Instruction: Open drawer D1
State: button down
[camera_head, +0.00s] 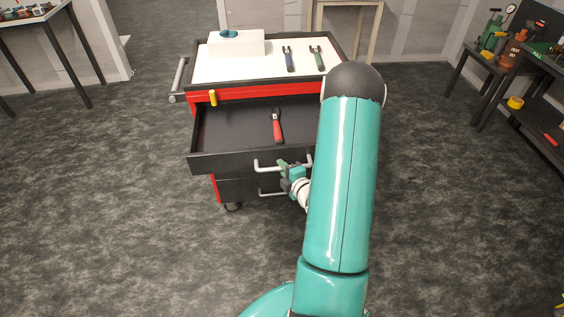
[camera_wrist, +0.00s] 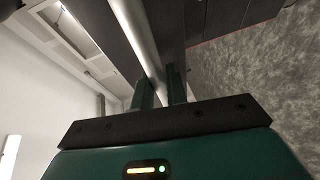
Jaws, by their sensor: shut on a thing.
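The black drawer (camera_head: 215,160) of a red and black tool cart stands pulled out toward me, with its inside in view. I see no D1 label on it. A red-handled tool (camera_head: 278,128) lies in it. My gripper (camera_head: 289,167) is at the light grey bar handle (camera_head: 264,166) on the drawer's front. In the wrist view the handle bar (camera_wrist: 138,35) runs down to my gripper's two green fingers (camera_wrist: 160,88), which are shut on it. My arm hides the right part of the drawer front.
A lower drawer handle (camera_head: 270,193) shows below. Side tables stand at left and right. The floor (camera_head: 110,200) around is clear.

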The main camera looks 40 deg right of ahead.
jog(key=shift+s+a, duration=0.15)
jog(key=shift+s, duration=0.05)
jog(key=shift+r, duration=0.1)
jog(key=c, duration=1.4)
grip_release()
